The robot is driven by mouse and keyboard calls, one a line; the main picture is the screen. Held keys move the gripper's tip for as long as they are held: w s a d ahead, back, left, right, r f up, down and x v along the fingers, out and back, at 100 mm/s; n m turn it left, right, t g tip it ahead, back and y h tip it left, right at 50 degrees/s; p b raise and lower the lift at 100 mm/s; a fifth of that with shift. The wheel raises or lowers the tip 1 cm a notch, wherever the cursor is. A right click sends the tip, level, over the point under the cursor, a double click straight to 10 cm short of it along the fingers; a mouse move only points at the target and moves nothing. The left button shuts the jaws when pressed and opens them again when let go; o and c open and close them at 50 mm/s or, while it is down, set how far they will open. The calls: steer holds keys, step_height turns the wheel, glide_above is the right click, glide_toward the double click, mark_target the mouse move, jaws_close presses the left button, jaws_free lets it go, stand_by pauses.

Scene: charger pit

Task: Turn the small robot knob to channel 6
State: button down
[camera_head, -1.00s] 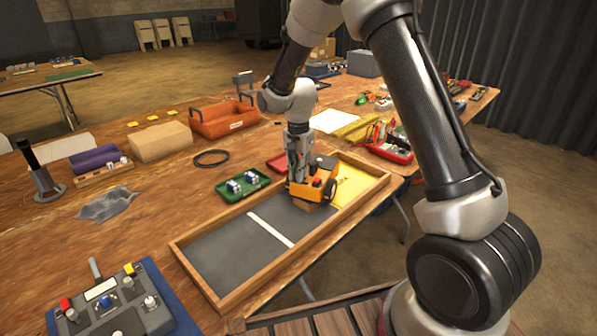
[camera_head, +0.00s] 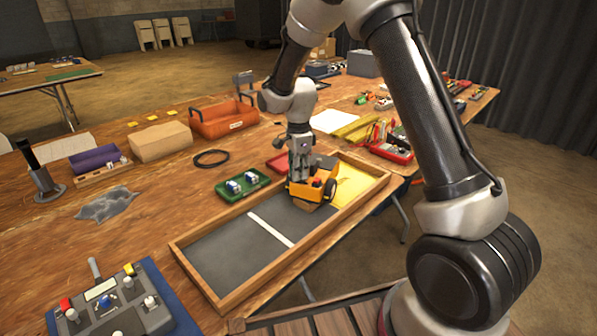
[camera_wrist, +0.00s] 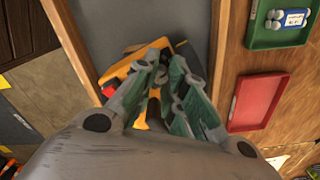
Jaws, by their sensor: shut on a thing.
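The small orange robot (camera_head: 312,190) with dark wheels stands in the wood-framed tray, near the border of its dark floor and yellow end. It also shows in the wrist view (camera_wrist: 120,72), partly hidden under the fingers. My gripper (camera_head: 300,172) points down over the robot's rear left part. In the wrist view my gripper (camera_wrist: 160,85) has its fingers close together on a small part of the robot, most likely the knob. The fingers cover that part, so the knob's channel setting cannot be read. A red part (camera_wrist: 109,89) shows on the robot beside the fingers.
The tray (camera_head: 225,302) has a raised wooden rim and a white line across its dark floor. A green tray (camera_head: 260,185) with small blue-and-white items and a red tray (camera_head: 277,165) lie beside it. A control box (camera_head: 125,315) with a lever stands at the front left.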

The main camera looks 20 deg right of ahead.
stand_by(0.4)
steer(key=c, duration=1.4)
jaws_free()
step_height(320, 180, up, 12)
